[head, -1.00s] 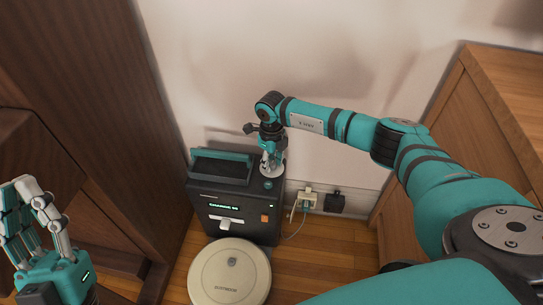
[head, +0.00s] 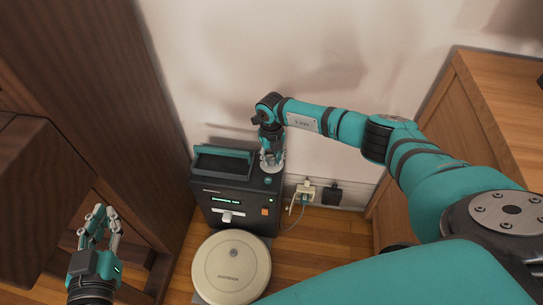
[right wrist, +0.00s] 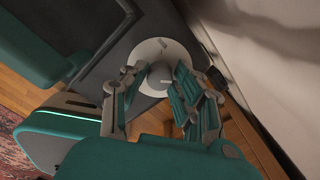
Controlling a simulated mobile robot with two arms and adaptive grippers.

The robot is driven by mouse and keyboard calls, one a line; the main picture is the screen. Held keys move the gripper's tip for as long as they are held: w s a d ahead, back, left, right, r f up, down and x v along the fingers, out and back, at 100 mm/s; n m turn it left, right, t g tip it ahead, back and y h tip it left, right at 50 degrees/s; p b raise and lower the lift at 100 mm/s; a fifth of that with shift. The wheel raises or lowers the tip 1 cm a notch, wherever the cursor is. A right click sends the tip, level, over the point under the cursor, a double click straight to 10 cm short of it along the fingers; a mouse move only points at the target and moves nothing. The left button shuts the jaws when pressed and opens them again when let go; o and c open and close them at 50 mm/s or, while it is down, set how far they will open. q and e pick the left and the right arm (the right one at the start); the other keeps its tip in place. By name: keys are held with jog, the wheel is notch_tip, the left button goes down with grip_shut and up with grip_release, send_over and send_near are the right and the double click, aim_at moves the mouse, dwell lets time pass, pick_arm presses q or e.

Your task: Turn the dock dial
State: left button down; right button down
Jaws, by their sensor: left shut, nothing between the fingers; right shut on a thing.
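The dark dock (head: 238,198) stands on the floor against the wall, with a teal handle, a lit display and an orange button on its front. The dock dial shows in the right wrist view as a pale round disc (right wrist: 150,50) with a grey knob (right wrist: 160,76) in its middle. My right gripper (head: 271,158) reaches down onto the dial at the dock's top right; in the right wrist view its fingers (right wrist: 160,84) stand on both sides of the knob, shut on it. My left gripper (head: 101,212) is shut and empty, at the lower left, apart from the dock.
A round cream robot vacuum (head: 231,275) sits on the floor in front of the dock. A wall socket with plugs (head: 305,189) and a cable is right of the dock. Dark wooden furniture (head: 100,90) stands left, a wooden cabinet (head: 480,120) right.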

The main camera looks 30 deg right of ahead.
aim_at(272, 159)
jog(key=c, duration=1)
grip_release()
notch_tip(272, 159, up, 12)
jog(key=shift+r, duration=0.1)
